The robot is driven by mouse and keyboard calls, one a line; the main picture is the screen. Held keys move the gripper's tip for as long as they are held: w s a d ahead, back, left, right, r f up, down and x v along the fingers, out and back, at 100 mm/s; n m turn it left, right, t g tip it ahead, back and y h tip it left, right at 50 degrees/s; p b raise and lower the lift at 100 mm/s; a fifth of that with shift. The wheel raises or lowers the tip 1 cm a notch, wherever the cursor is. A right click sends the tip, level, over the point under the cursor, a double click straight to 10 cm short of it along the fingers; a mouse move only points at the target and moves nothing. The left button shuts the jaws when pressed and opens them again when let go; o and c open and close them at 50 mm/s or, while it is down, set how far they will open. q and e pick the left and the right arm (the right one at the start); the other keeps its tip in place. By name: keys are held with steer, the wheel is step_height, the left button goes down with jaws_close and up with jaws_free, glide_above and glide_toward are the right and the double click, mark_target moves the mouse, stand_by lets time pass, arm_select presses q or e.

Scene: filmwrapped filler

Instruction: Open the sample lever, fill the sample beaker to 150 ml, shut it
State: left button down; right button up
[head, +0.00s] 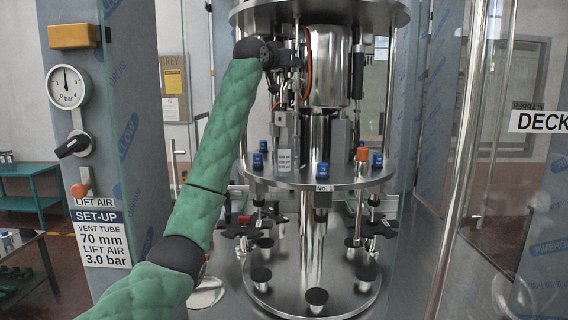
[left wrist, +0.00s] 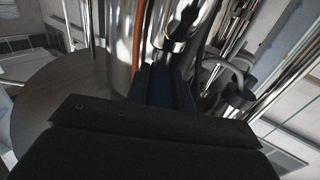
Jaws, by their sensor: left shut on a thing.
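My left arm reaches from the lower left to the filler's central steel tank (head: 328,65). Its gripper (head: 290,58) is shut beside the tank on what looks like the sample lever, mostly hidden by the fingers. In the left wrist view the dark fingers (left wrist: 165,88) close just below a shiny steel valve part (left wrist: 176,38). A small pale vessel with markings (head: 284,160), apparently the sample beaker, stands on the round steel table below; its fill level is too small to read. My right gripper is not in view.
An orange hose (head: 307,65) runs beside the tank. Steel posts (head: 470,120) and clear panels stand right. A pressure gauge (head: 67,86) and set-up sign (head: 101,238) are left.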

arm_select(q)
steer(key=shift+w+a+h, duration=0.1)
steer(key=shift+h, duration=0.2)
steer(key=shift+w+a+m+g+h, duration=0.1)
steer(key=shift+a+m+g+h, duration=0.05)
steer(key=shift+m+g+h, duration=0.55)
steer(key=shift+w+a+m+g+h, duration=0.1)
steer(key=shift+a+m+g+h, duration=0.05)
steer(key=shift+m+g+h, duration=0.55)
steer(key=shift+w+a+m+g+h, duration=0.1)
steer(key=shift+w+m+g+h, duration=0.2)
steer(key=shift+m+g+h, duration=1.2)
steer(key=shift+w+a+m+g+h, duration=0.1)
steer(key=shift+w+m+g+h, duration=0.2)
steer(key=shift+m+g, duration=1.35)
steer(key=shift+w+a+m+g+h, duration=0.2)
steer(key=shift+m+g+h, duration=0.7)
steer(key=shift+g, duration=1.45)
steer(key=shift+d, duration=0.1)
steer(key=shift+w+f+m+g, duration=0.2)
steer(key=shift+m+g, duration=0.35)
steer(key=shift+g, duration=0.35)
